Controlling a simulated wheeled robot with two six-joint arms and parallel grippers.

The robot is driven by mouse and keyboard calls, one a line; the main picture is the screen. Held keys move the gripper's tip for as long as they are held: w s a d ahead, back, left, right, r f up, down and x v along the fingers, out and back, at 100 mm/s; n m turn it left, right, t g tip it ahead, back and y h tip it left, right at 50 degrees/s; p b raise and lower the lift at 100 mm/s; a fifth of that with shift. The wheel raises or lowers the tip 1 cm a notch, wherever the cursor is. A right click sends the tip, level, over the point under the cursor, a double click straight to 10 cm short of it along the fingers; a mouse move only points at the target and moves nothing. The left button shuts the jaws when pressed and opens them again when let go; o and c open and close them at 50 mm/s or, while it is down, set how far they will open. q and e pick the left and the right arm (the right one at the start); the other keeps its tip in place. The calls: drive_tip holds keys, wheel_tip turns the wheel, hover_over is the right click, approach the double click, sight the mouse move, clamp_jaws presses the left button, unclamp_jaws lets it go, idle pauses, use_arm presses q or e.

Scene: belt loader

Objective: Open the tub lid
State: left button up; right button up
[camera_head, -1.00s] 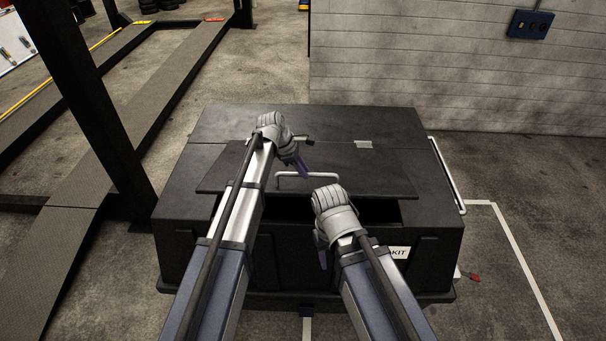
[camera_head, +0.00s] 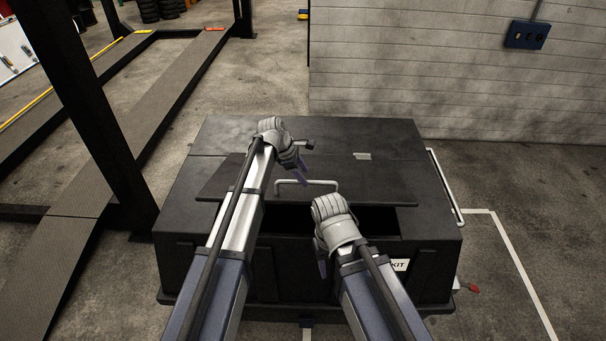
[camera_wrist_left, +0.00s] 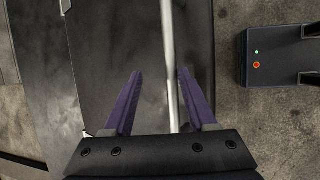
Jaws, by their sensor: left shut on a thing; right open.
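The black tub (camera_head: 230,135) stands in front of me. Its dark flat lid panel (camera_head: 375,185) lies on top, with a dark gap (camera_head: 375,218) along its front edge. A pale bar handle (camera_head: 320,182) is on the panel. In the left wrist view, the pale bar (camera_wrist_left: 169,50) runs between the two purple fingers (camera_wrist_left: 160,74), nearer the right one. My right gripper (camera_head: 322,264) is open and empty at the tub's front, partly hidden by its own wrist.
A pale side rail (camera_head: 446,187) and a red-tipped lever (camera_head: 472,288) are at the tub's right. A dark lift post (camera_head: 90,110) and ramp (camera_head: 150,100) stand left. A block wall (camera_head: 420,80) is behind. Floor to the right is clear.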

use_arm(q)
drive_tip(key=shift+a+r+p, duration=0.15)
drive_tip(key=shift+r+p, duration=0.45)
hover_over(268, 198)
drive_tip(key=shift+w, duration=0.1)
idle(0.3)
